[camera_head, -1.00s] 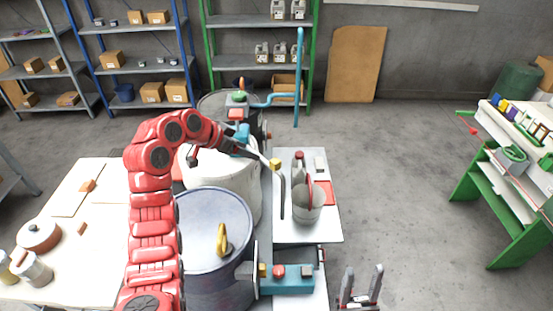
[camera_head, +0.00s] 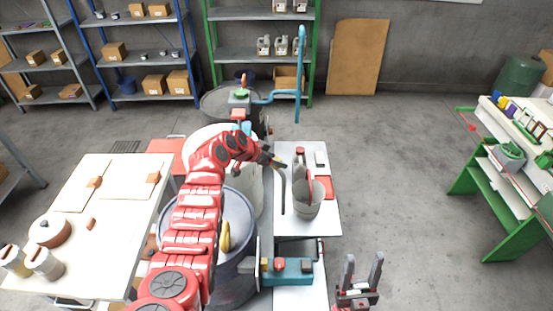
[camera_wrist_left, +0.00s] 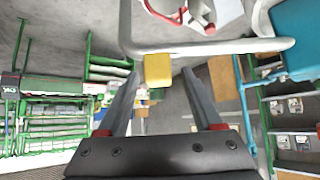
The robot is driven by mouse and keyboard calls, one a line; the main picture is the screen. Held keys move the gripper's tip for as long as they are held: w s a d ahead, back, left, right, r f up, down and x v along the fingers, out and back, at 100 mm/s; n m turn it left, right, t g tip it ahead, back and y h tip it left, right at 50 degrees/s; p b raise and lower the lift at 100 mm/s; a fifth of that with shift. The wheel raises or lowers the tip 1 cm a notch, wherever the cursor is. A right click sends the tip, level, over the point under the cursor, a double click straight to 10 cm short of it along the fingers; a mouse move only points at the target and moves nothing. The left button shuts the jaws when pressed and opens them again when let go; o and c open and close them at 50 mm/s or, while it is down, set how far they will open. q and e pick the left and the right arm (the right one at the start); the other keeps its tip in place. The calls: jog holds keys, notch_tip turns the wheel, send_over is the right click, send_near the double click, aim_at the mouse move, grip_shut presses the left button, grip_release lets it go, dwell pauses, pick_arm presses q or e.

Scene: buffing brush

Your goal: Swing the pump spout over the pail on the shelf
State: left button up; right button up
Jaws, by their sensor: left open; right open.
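The grey pump spout (camera_wrist_left: 220,47) is a bent pipe with a yellow collar (camera_wrist_left: 157,70). In the head view its dark end (camera_head: 283,195) hangs down just left of the pail. The grey pail (camera_head: 308,203) with a red handle stands on the pale shelf (camera_head: 318,229); part of it shows at the top of the left wrist view (camera_wrist_left: 180,12). My left gripper (camera_head: 277,161) is open at the spout. In its wrist view the collar lies between the fingertips (camera_wrist_left: 157,73), with gaps on both sides. My right gripper (camera_head: 363,262) is open and empty, low in the head view.
A teal pump (camera_head: 240,98) with a blue spout (camera_head: 300,70) stands on a drum behind. A blue-grey drum (camera_head: 240,212) is partly hidden by my left arm. A teal fixture with a red knob (camera_head: 287,271) is in front of the pail. Floor right of the shelf is clear.

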pick_arm(q)
jog(key=shift+d+f, duration=0.2)
jog(key=shift+f, duration=0.05)
grip_shut()
dwell(0.3)
jog(key=shift+w, duration=0.1)
dwell(0.9)
